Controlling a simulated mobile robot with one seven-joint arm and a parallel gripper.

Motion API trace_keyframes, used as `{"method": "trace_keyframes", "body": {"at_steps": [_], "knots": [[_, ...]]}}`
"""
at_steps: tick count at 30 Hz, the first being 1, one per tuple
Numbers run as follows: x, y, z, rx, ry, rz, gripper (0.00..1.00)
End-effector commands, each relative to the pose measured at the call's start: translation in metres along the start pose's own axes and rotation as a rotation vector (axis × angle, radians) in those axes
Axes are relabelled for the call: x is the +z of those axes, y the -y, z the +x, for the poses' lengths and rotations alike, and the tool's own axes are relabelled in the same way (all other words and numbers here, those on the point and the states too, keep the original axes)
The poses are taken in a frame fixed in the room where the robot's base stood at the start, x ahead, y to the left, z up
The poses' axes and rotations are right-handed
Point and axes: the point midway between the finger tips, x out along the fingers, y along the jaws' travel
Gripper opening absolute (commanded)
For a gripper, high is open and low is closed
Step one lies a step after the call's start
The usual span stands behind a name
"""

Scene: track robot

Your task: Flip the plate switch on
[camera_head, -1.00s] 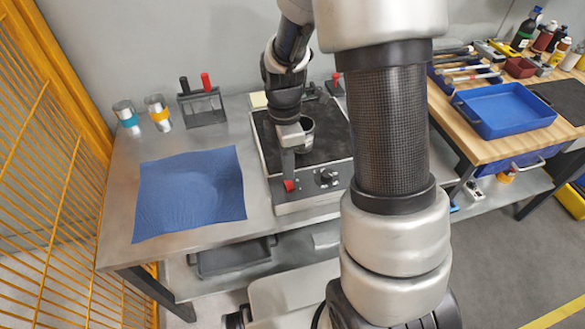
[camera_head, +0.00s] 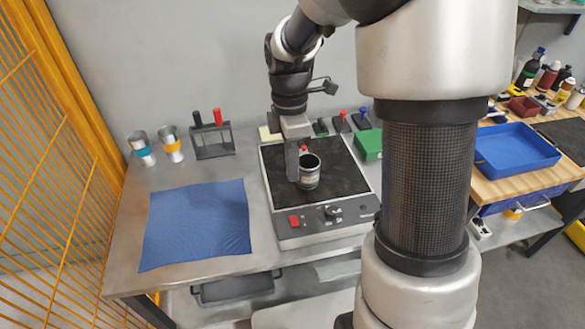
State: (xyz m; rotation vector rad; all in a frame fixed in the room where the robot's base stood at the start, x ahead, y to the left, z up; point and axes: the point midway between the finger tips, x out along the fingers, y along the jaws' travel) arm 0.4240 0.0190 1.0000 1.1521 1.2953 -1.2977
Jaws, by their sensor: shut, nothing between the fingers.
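The plate (camera_head: 275,165), a hot plate with a dark top and a grey front panel, stands on the metal bench. Its red switch (camera_head: 294,221) is at the left of the front panel, left of a black knob (camera_head: 333,212). I cannot tell from its look whether the switch is on or off. My gripper (camera_head: 292,179) is shut and empty, pointing down over the plate's dark top. It is behind the switch and apart from it. A dark metal mug (camera_head: 310,175) stands on the plate, close to the right of my fingers.
A blue cloth (camera_head: 197,225) lies left of the plate. Two banded cups (camera_head: 142,147) and a holder with red and black handles (camera_head: 212,142) stand behind it. A green box (camera_head: 368,145) and small levers (camera_head: 342,122) stand at the back right. My arm covers the right.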

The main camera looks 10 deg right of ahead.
Motion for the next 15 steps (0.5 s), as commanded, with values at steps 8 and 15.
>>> {"method": "trace_keyframes", "body": {"at_steps": [8,15], "knots": [[-0.002,0.011,0.004,-0.002,0.003,-0.003,0.0],[-0.001,0.015,0.0,-0.003,0.0,-0.001,0.0]]}}
